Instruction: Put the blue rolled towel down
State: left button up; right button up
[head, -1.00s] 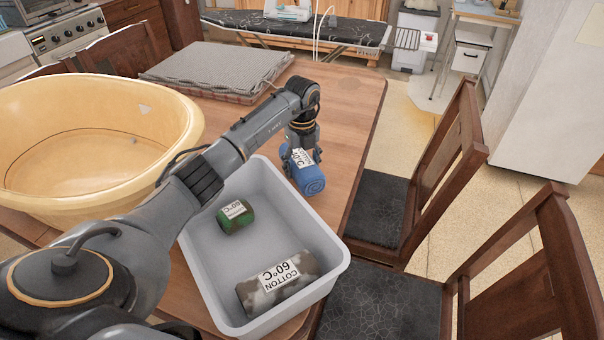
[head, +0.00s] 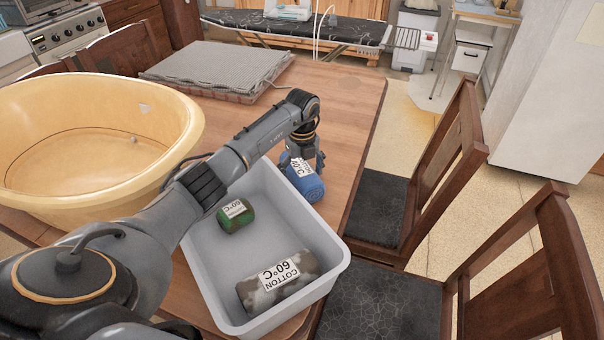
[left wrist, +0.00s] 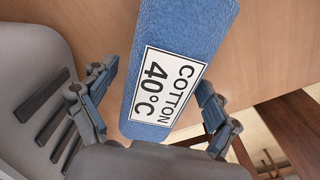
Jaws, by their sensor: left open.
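The blue rolled towel (head: 307,184) has a white "COTTON 40°C" label. It lies at the table's right side, just beyond the far right corner of the grey bin, and looks to rest on the wood. My left gripper (head: 303,163) is above it. In the left wrist view the towel (left wrist: 185,30) lies between the two spread fingers of the left gripper (left wrist: 158,95), with a gap visible on each side. My right gripper is not in view.
The grey bin (head: 205,275) holds a green rolled towel (head: 235,215) and a grey patterned rolled towel (head: 278,283). A yellow tub (head: 90,190) and a folded grey cloth (head: 215,68) are on the table (head: 345,95). Chairs (head: 385,205) stand along its right edge. Bare wood lies beyond the towel.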

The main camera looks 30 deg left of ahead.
aim_at(302, 167)
pick_arm(q)
jog(key=shift+w+r, duration=0.1)
jog(key=shift+r, duration=0.35)
notch_tip(302, 167, up, 11)
jog(key=shift+f, duration=0.15)
jog(key=shift+r, duration=0.4)
